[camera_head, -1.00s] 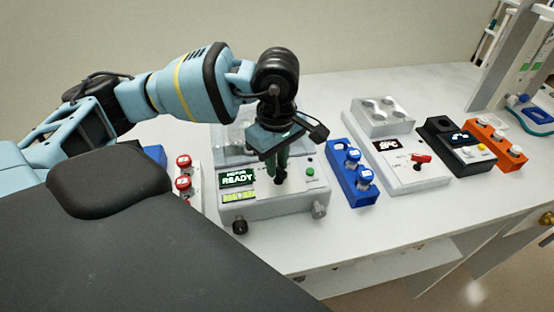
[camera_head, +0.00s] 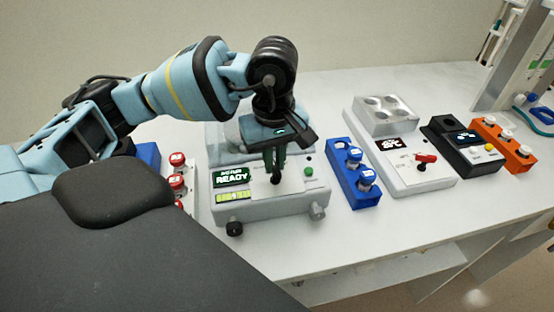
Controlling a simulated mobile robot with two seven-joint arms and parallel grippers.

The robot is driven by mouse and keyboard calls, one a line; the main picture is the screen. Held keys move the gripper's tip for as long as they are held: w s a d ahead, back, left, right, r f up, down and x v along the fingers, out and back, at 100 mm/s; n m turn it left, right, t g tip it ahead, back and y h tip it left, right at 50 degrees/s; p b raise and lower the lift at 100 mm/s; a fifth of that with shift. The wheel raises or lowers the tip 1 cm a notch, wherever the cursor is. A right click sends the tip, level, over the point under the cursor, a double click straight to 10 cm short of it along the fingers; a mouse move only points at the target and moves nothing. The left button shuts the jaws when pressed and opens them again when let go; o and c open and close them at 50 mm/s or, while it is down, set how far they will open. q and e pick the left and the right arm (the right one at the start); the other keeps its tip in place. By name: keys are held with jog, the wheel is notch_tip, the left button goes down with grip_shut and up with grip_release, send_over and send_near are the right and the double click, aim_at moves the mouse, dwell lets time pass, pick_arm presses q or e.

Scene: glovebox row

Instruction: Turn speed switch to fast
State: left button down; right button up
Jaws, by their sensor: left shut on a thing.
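A light grey device (camera_head: 300,203) with a green-lit display reading READY (camera_head: 231,176) stands on the bench. A small black switch (camera_head: 277,179) stands up from its top panel, which I take to be the speed switch. My left gripper (camera_head: 275,165) comes down from above with its dark green fingers shut on this switch. The fingers hide the upper part of the switch, and its labels are too small to read. My right gripper is not in view.
A green button (camera_head: 308,170) is right of the switch. A blue rack with capped vials (camera_head: 353,190) stands close by on the right. Beyond are a grey device with a red lever (camera_head: 425,159), a black box (camera_head: 470,160) and an orange rack (camera_head: 515,161). Red-capped vials (camera_head: 177,182) stand left.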

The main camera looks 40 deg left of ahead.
aim_at(275, 164)
pick_arm(q)
jog(key=shift+m+b, duration=0.4)
jog(key=shift+m, duration=0.4)
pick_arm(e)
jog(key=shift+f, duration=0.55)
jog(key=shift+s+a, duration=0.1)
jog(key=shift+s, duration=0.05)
pick_arm(q)
jog(key=c, duration=1.5)
grip_release()
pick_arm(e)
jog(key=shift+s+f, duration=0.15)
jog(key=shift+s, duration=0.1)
pick_arm(q)
jog(key=shift+r, duration=0.1)
notch_tip(275, 164, up, 7)
jog(key=shift+f, duration=0.1)
jog(key=shift+r, duration=0.45)
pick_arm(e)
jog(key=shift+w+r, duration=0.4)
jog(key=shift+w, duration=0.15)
